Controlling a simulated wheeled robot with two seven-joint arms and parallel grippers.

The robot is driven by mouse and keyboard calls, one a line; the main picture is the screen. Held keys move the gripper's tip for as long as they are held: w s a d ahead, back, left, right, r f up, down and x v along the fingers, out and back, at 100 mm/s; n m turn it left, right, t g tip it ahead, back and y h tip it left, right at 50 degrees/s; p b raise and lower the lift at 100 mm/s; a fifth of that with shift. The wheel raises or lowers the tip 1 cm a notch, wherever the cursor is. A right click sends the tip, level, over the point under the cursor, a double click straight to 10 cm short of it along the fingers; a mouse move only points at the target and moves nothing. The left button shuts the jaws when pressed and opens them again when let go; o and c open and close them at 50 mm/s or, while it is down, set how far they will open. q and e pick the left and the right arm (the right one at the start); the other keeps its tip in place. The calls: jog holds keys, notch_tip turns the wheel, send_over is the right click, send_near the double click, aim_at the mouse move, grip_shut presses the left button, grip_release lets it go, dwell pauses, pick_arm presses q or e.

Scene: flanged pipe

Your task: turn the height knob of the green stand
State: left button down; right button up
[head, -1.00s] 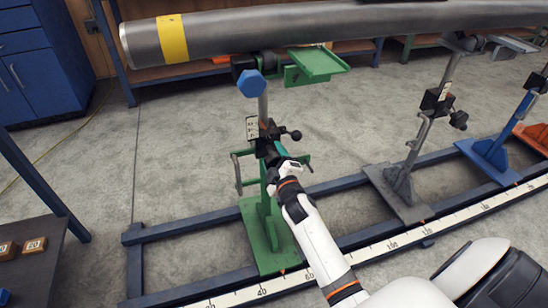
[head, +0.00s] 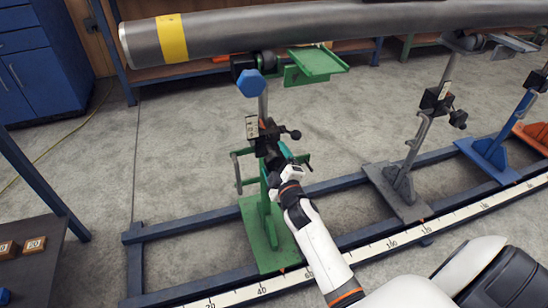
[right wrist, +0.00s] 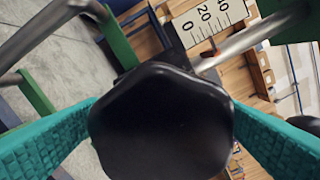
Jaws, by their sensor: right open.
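The green stand (head: 266,238) stands on the blue rail frame, with a post rising toward the grey pipe. My right gripper (head: 279,153) is at the stand's black clamp, below the small scale plate (head: 252,128). In the right wrist view, a large black knob (right wrist: 160,122) fills the middle. The teal fingers of my right gripper are open, one on each side of the knob. Whether they touch it, I cannot tell. In the head view the gripper largely hides this knob. My left gripper is not in view.
The grey pipe (head: 300,29) with a yellow band lies across the top. A grey stand (head: 398,192) and a blue stand (head: 489,155) stand to the right. A ruler strip runs along the front rail.

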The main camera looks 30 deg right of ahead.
aim_at(278, 166)
jog(key=v, duration=0.4)
jog(key=shift+p, duration=0.35)
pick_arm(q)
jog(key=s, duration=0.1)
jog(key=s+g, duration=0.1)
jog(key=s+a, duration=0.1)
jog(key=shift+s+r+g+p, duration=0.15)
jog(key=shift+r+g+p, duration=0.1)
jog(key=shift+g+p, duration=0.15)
pick_arm(e)
jog(key=v, duration=0.6)
jog(key=shift+s, duration=0.2)
jog(key=shift+a, duration=0.1)
